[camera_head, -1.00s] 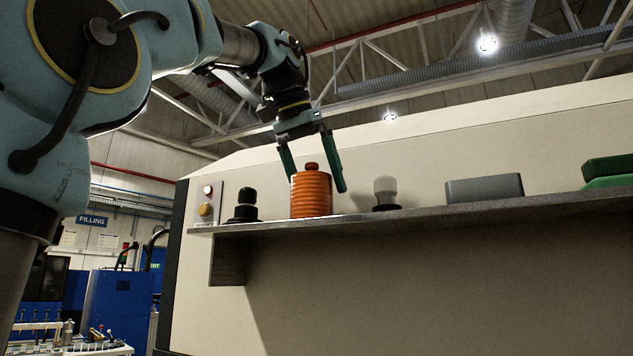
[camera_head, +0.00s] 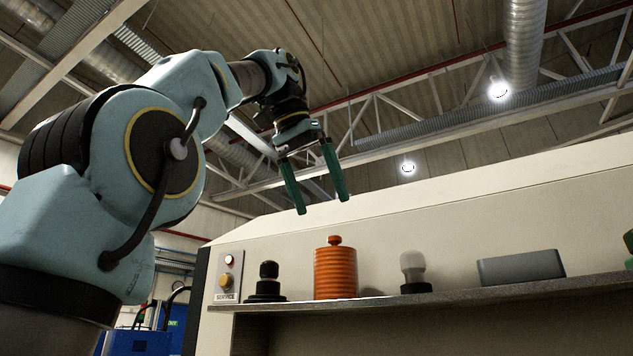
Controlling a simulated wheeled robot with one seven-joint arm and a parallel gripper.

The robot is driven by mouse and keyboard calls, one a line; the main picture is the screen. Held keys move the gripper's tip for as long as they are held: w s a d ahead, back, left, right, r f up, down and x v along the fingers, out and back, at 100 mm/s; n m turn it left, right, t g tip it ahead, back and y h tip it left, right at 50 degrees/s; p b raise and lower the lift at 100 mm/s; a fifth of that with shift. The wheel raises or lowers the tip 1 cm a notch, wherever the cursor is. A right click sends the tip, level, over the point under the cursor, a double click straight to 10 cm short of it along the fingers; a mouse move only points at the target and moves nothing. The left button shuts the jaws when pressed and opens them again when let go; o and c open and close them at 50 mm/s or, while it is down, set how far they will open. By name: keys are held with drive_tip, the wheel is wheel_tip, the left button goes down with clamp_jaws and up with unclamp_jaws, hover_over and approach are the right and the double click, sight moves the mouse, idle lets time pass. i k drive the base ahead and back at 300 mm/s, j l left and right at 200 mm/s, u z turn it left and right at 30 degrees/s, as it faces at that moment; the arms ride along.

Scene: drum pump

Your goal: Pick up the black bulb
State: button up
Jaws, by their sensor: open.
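The black bulb (camera_head: 268,280) stands upright on the shelf, left of an orange ribbed canister (camera_head: 335,272). It has a rounded top and a wide dark base. My gripper (camera_head: 322,205) is open and empty, with green fingers pointing down. It hangs in the air above the orange canister, up and to the right of the black bulb, and touches nothing.
The shelf (camera_head: 450,298) juts from a pale machine. To the right of the canister stand a bulb with a pale translucent top (camera_head: 413,272) and a grey box (camera_head: 520,267). A small panel with a yellow button (camera_head: 225,281) is left of the black bulb.

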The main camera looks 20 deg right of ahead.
sight(269, 269)
drive_tip(key=k+j, duration=0.2)
drive_tip(key=j, duration=0.2)
drive_tip(key=k+j, duration=0.2)
drive_tip(key=j, duration=0.2)
drive_tip(key=k+j, duration=0.2)
drive_tip(key=j, duration=0.25)
